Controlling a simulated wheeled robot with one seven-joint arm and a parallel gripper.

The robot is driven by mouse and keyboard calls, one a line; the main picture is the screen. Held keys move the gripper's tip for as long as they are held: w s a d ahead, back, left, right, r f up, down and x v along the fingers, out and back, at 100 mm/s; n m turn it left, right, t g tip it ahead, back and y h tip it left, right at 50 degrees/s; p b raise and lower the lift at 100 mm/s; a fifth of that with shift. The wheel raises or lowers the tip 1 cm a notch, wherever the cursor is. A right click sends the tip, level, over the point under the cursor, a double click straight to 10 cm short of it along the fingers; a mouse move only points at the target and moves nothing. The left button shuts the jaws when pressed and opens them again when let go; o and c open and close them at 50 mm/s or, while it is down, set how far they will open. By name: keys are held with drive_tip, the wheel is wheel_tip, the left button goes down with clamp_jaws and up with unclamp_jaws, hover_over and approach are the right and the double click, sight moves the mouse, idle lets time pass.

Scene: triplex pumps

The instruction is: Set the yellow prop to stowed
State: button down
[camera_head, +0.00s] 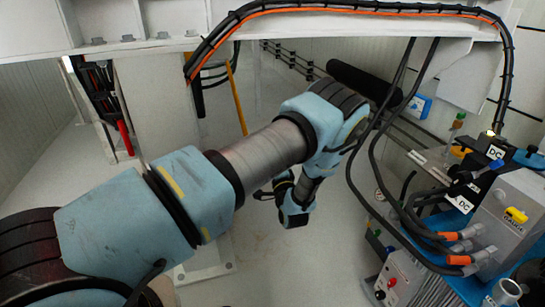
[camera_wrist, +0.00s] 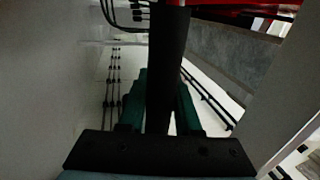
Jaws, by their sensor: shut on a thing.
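A thin yellow rod (camera_head: 236,98), which looks like the yellow prop, leans steeply below the white frame in the head view, behind my arm. My gripper (camera_wrist: 161,95) shows in the wrist view with its two green fingers on either side of a dark bar (camera_wrist: 168,50). It is shut on that bar, which runs up and away from the fingers. No yellow shows on the bar, and I cannot tell whether it is part of the prop. In the head view my arm reaches past the rod, and the fingertips cannot be made out.
A thick black cylinder (camera_head: 362,82) lies beyond my arm. Black cables (camera_head: 425,190) hang at the right beside a grey box (camera_head: 510,225) with orange connectors. A white beam (camera_head: 130,47) crosses above. The grey floor (camera_head: 290,270) below my arm looks clear.

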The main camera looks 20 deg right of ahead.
drive_tip(key=shift+w+f, duration=0.2)
drive_tip(key=shift+f, duration=0.25)
drive_tip(key=c, duration=0.6)
unclamp_jaws()
drive_tip(key=shift+w+f, duration=0.1)
drive_tip(key=v, duration=1)
drive_tip(key=shift+s+p, duration=0.3)
drive_tip(key=shift+s, duration=0.1)
drive_tip(key=shift+f, duration=0.1)
